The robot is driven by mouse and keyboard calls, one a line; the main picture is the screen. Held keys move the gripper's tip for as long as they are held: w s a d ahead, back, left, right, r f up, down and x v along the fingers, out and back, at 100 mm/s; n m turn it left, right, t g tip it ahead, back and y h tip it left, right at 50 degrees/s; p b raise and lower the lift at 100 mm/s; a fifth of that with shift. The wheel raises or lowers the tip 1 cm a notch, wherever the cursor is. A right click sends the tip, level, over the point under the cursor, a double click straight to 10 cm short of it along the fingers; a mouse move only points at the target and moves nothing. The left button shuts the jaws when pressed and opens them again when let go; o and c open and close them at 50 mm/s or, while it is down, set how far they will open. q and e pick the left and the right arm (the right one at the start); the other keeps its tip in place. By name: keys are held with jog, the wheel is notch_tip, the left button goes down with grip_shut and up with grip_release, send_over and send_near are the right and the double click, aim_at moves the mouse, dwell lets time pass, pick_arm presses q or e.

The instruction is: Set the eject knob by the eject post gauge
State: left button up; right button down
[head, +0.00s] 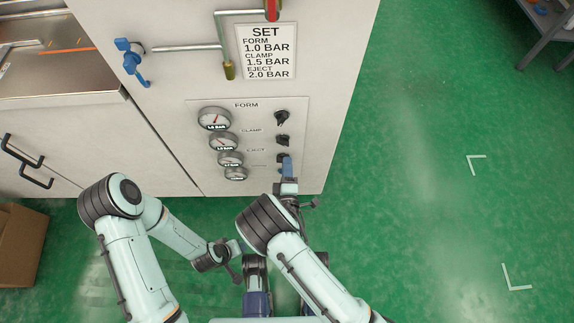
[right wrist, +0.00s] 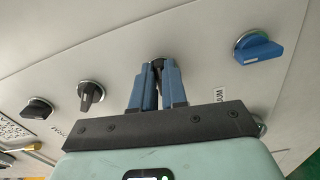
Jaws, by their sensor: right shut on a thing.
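The grey panel holds a column of gauges on the left and a column of dark knobs on the right. The eject gauge (head: 230,159) is the third down; its small reading is hard to make out. My right gripper (head: 286,160) is at the third knob, in the eject row. In the right wrist view its two blue fingers (right wrist: 158,84) are shut on the dark eject knob (right wrist: 158,63), which is mostly hidden between them. My left gripper (head: 236,270) hangs low in front of the cabinet, away from the panel; its jaw opening is unclear.
A sign (head: 267,51) reads form 1.0, clamp 1.5, eject 2.0 bar. The form knob (head: 282,117) and clamp knob (head: 282,140) sit above. A blue knob (right wrist: 258,50) sits to the right in the wrist view. Green floor (head: 430,200) is free at right.

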pick_arm(q)
jog(key=shift+w+a+f+b, duration=0.2)
jog(key=shift+a+f+b, duration=0.15)
jog(key=shift+f+b, duration=0.25)
jog(key=shift+w+a+f+b, duration=0.15)
jog(key=shift+a+f+b, duration=0.2)
jog(key=shift+f, duration=0.3)
pick_arm(e)
jog(key=shift+w+a+r+m, duration=0.1)
jog(key=shift+a+m, duration=0.25)
jog(key=shift+m, duration=5.4)
jog(key=shift+a+r+m, duration=0.1)
jog(key=shift+a+m, duration=0.25)
jog(key=shift+m, duration=5.45)
jog(key=shift+w+a+r+m, duration=0.1)
jog(key=shift+a+m, duration=0.25)
jog(key=shift+m, duration=5.4)
jog(key=c, duration=1.2)
grip_release()
jog(key=shift+f, duration=0.1)
jog(key=shift+o, duration=0.2)
jog(key=shift+s, duration=0.1)
